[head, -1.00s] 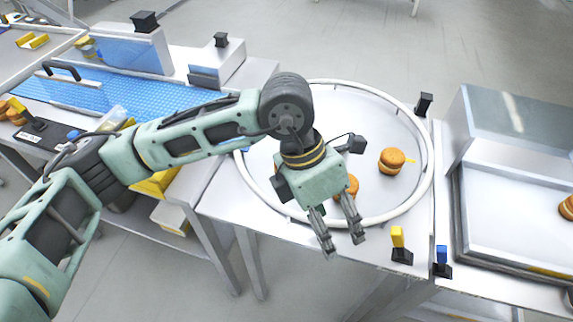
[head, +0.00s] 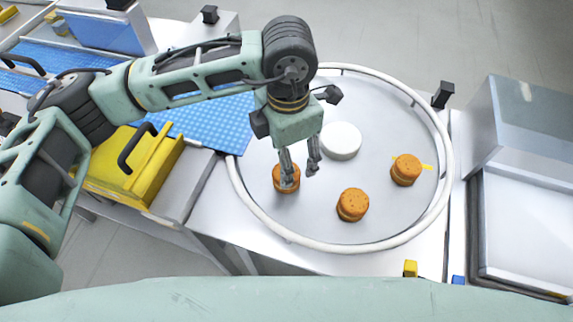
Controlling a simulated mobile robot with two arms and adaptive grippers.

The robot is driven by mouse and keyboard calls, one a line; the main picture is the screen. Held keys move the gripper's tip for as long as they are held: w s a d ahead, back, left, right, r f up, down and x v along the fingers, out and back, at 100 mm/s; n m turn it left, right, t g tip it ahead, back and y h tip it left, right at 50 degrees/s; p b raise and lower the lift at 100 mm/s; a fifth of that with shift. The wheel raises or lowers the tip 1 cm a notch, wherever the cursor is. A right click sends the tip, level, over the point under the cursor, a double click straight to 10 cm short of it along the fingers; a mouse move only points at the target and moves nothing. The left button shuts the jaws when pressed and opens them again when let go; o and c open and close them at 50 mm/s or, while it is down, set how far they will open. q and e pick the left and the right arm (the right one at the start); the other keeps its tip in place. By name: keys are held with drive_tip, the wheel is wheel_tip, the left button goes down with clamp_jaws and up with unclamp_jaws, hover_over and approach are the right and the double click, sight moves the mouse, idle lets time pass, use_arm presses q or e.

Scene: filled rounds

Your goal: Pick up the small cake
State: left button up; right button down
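Three small round orange-brown cakes with a pale layer sit on the grey round table (head: 385,215): a left one (head: 283,186), a front middle one (head: 352,205) and a right one (head: 406,170). My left gripper (head: 301,176) points down at the left cake, with its two fingers apart. One finger overlaps that cake in the picture and hides part of it; the other finger is to its right. I cannot tell whether the finger touches it. My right gripper is not in view.
A white round disc (head: 341,141) is on the table just right of the gripper. A raised white rim (head: 448,180) rings the table. A blue belt (head: 215,122) and a yellow box (head: 125,165) are at left. A metal housing (head: 525,140) stands at right.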

use_arm(q)
drive_tip(key=f+p, duration=0.1)
drive_tip(key=s+f+p, duration=0.1)
drive_tip(key=f, duration=0.1)
drive_tip(key=shift+a, duration=0.2)
drive_tip(key=shift+w+f, duration=0.25)
drive_tip(key=shift+f, duration=1.15)
drive_tip(key=c, duration=0.8)
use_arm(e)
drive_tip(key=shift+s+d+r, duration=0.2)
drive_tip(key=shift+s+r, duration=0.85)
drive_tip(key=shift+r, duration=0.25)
